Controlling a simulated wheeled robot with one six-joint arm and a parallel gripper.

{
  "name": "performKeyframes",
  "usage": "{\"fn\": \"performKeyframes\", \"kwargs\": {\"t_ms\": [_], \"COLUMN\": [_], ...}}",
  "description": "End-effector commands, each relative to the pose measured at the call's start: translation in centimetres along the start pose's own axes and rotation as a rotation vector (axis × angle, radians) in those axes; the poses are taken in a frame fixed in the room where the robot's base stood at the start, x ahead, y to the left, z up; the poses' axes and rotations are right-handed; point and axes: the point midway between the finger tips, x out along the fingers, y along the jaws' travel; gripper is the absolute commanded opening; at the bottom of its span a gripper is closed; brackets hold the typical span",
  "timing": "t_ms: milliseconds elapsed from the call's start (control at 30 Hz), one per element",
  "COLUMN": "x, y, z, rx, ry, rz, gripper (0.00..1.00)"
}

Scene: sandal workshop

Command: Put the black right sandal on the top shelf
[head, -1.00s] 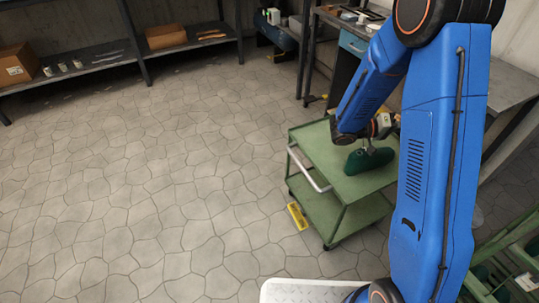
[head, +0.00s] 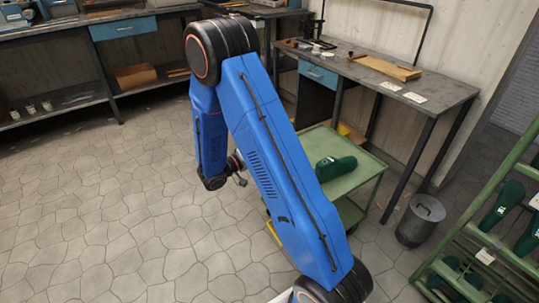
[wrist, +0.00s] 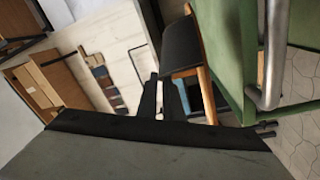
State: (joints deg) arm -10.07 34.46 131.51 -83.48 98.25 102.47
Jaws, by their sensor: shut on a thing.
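My gripper (head: 238,179) is to the left of my upper blue arm link, near the left side of the green cart, above the floor. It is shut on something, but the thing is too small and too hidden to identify. In the wrist view a dark grey slab with a black edge fills the bottom; I cannot tell whether it is held. I cannot make out a black sandal for certain. A dark green shoe-shaped piece (head: 336,167) with a pale mark lies on the cart's top, apart from my gripper. The green rack (head: 488,240) at the right holds several similar pieces.
The green cart (head: 362,180) is partly behind my arm; its metal handle (wrist: 268,92) shows close in the wrist view. A workbench (head: 440,92) and a grey bin (head: 420,220) stand at the right. The floor at left is clear.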

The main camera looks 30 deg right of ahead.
Motion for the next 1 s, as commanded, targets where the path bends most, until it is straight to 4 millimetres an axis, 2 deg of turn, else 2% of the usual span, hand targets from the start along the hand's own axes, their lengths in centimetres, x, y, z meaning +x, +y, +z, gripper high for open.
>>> {"fn": "performKeyframes", "kwargs": {"t_ms": [433,1000], "x": [-0.5,-0.6], "y": [-3.6,-4.3], "z": [1.8,2.1], "rx": [0.0,0.0], "ry": [0.001,0.001], "rz": [0.0,0.0], "gripper": [0.0,0.0]}}
